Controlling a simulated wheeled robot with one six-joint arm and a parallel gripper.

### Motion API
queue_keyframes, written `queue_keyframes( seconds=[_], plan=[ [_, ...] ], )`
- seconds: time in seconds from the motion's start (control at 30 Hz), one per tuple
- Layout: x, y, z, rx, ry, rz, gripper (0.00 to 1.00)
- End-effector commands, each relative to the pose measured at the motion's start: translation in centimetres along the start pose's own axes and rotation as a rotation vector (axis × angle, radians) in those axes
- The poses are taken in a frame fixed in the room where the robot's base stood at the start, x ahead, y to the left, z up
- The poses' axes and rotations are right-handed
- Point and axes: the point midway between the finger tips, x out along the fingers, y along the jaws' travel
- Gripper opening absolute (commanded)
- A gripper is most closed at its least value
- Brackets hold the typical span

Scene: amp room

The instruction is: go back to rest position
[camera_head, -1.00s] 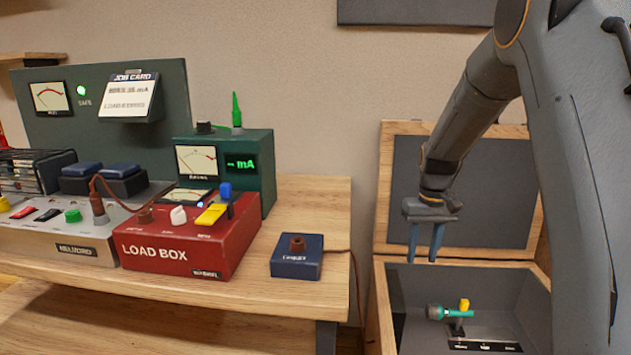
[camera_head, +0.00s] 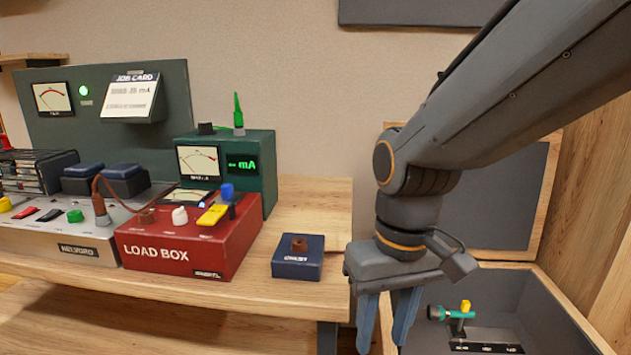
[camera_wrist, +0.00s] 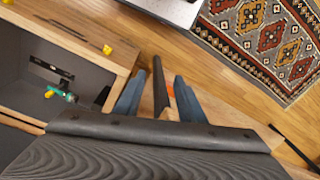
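My gripper (camera_head: 384,335) hangs pointing down in the head view, between the bench's right end and the open wooden case. Its two blue fingers are apart, with nothing held between them. In the wrist view my gripper (camera_wrist: 158,95) also shows its fingers apart, with the floor and a dark bar visible beyond them. The arm reaches in from the upper right and is bent at the wrist.
The open case (camera_head: 575,300) holds a teal-handled tool (camera_head: 455,314) in a rack. On the bench (camera_head: 330,205) stand a red load box (camera_head: 185,250), a small blue box (camera_head: 298,262) and a green meter (camera_head: 255,180). A patterned rug (camera_wrist: 262,40) lies on the floor.

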Motion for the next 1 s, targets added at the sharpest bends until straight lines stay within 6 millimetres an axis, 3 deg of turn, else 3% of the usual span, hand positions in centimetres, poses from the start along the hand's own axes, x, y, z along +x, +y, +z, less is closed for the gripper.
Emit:
queue_keyframes(
  seconds=[0.17, 0.67, 1.0],
  plan=[
    [0.4, -1.0, 3.1, -0.024, 0.001, -0.004, 0.36],
    [-3.7, 1.5, 3.1, 0.07, -0.003, 0.015, 0.36],
    [-8.5, 4.9, 4.1, 0.183, -0.007, 0.036, 0.36]
  ],
)
